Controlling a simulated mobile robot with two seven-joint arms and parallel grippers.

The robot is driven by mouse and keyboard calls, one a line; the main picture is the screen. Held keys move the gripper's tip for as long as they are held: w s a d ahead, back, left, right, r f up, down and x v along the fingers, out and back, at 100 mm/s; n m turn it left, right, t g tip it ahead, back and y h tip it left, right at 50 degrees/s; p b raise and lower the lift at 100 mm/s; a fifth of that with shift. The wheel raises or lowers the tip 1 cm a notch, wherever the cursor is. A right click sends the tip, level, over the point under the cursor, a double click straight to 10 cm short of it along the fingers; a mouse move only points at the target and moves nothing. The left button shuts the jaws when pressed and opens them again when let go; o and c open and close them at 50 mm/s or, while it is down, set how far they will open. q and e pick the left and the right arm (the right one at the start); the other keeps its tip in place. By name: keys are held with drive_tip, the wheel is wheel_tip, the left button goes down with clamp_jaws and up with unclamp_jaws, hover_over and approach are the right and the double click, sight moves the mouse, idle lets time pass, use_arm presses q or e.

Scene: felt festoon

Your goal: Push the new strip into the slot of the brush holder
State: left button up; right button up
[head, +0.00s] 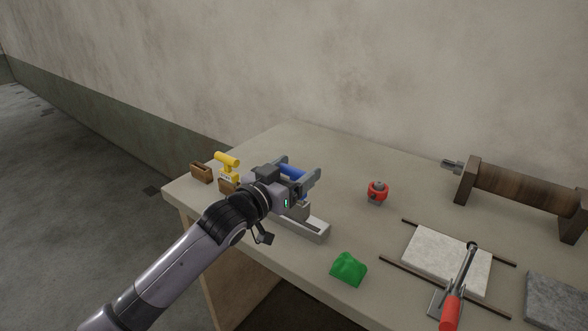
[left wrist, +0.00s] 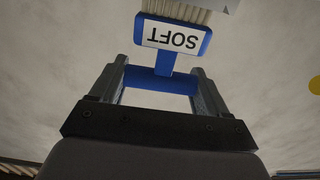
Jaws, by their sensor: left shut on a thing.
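My left gripper (head: 298,174) is shut on a blue handle (head: 292,170) above the left part of the table. In the left wrist view, the gripper (left wrist: 158,82) grips the handle's crossbar. A blue head (left wrist: 172,35) with a white label reading SOFT and pale bristles extends beyond the fingers; I take this to be the new strip. A pale grey block (head: 314,231) with a dark groove, which looks like the brush holder, lies on the table just below the gripper, partly hidden by it. I cannot tell whether strip and block touch. My right gripper is not in view.
A yellow T-handled piece (head: 228,161) and a small brown box (head: 201,172) stand near the left table corner. A green lump (head: 348,268) and a red-ringed knob (head: 377,191) lie rightward. Beyond are a stone slab (head: 430,258), a red-handled tool (head: 450,310) and a wooden roller (head: 520,194).

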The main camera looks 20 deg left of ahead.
use_arm(q)
drive_tip(key=shift+f, duration=0.3)
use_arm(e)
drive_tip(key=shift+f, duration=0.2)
use_arm(q)
drive_tip(key=o, duration=1)
drive_tip(key=v, duration=0.7)
drive_tip(key=shift+b, duration=0.3)
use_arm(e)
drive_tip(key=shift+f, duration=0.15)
use_arm(q)
drive_tip(key=shift+s, duration=0.15)
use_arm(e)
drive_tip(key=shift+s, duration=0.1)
